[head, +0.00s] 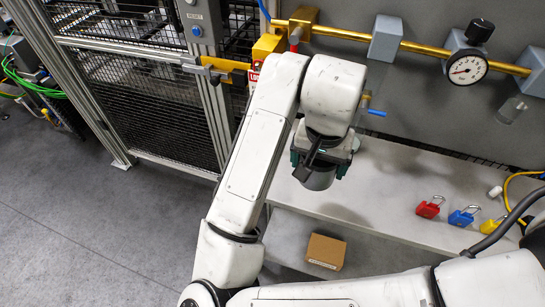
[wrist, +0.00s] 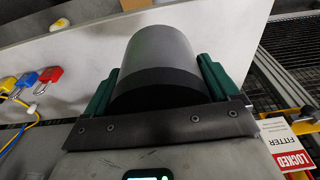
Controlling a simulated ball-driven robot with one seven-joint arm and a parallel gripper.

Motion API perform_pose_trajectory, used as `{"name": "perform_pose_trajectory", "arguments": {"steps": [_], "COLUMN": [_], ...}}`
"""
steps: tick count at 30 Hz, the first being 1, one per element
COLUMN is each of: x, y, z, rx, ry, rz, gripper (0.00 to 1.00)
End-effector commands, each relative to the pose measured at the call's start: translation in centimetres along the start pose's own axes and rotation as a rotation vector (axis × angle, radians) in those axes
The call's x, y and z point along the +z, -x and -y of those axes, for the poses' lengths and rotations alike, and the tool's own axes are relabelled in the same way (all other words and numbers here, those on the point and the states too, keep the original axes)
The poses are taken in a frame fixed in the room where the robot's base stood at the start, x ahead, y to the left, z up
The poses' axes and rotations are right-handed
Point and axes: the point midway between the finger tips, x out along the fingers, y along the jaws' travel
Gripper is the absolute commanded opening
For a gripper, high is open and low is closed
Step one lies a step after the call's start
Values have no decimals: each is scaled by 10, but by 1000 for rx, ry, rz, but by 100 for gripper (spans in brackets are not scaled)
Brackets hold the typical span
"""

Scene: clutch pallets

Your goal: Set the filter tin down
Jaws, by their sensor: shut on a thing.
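The filter tin is a grey cylinder with a dark end (wrist: 160,60). It fills the middle of the wrist view, between the two green fingers of my gripper (wrist: 157,85). My gripper is shut on it. In the head view the tin (head: 318,180) shows as a short grey cylinder below my gripper (head: 322,163), in front of the pale bench top (head: 385,185). I cannot tell whether the tin touches the bench or hangs above it. My arm hides part of the gripper.
Red (head: 430,207), blue (head: 464,216) and yellow (head: 492,225) padlocks lie on the bench at the right. A cardboard box (head: 325,252) sits lower down. A brass pipe with a gauge (head: 467,68) runs behind. A mesh cage (head: 150,100) stands left. Bench between tin and padlocks is clear.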

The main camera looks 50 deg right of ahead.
Motion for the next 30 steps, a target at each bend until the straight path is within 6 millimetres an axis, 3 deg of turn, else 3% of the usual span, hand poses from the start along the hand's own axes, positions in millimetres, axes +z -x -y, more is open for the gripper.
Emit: {"name": "perform_pose_trajectory", "arguments": {"steps": [13,18,30], "x": [-56,-67,-77], "y": [-52,-87,-119], "z": [63,80,99], "rx": [8,5,4], "ry": [2,1,3], "rz": [1,-1,2], "gripper": [48,48,48]}}
